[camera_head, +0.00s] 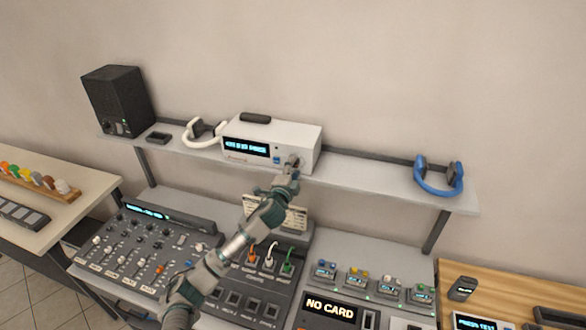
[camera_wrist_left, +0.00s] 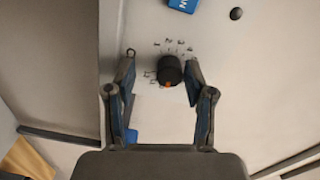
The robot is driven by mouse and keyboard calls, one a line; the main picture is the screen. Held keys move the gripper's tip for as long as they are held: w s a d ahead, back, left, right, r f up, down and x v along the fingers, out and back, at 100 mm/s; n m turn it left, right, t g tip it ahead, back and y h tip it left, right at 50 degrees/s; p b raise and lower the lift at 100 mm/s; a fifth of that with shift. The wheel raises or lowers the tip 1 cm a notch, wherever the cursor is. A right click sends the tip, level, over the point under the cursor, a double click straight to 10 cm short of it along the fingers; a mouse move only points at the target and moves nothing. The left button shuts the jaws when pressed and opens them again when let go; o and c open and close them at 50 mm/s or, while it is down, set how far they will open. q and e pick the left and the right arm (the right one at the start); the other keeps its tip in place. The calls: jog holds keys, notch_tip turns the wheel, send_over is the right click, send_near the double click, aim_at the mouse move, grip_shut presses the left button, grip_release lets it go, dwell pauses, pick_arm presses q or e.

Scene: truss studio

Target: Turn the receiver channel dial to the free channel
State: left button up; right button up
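The receiver (camera_head: 250,133) is a white box with a blue-lit display (camera_head: 246,147) on the shelf; its small text is too blurred to read surely. In the left wrist view the channel dial (camera_wrist_left: 171,70) is a dark round knob with an orange mark at its lower edge and printed marks around it. My left gripper (camera_head: 291,167) is at the right end of the receiver's front and largely hides the dial in the head view. In the wrist view its fingers (camera_wrist_left: 160,60) are apart on either side of the dial, the right one close to it, the left one with a gap.
On the shelf (camera_head: 370,177) are a black speaker (camera_head: 118,100), white headphones (camera_head: 203,133) and blue headphones (camera_head: 438,178). Below my arm are a mixer (camera_head: 145,250), a panel with coloured plugs (camera_head: 262,275) and a "NO CARD" unit (camera_head: 330,308).

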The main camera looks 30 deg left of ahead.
pick_arm(q)
jog(key=shift+r, duration=0.2)
jog(key=shift+s, duration=0.2)
jog(key=v, duration=1.1)
jog(key=shift+s+f, duration=0.2)
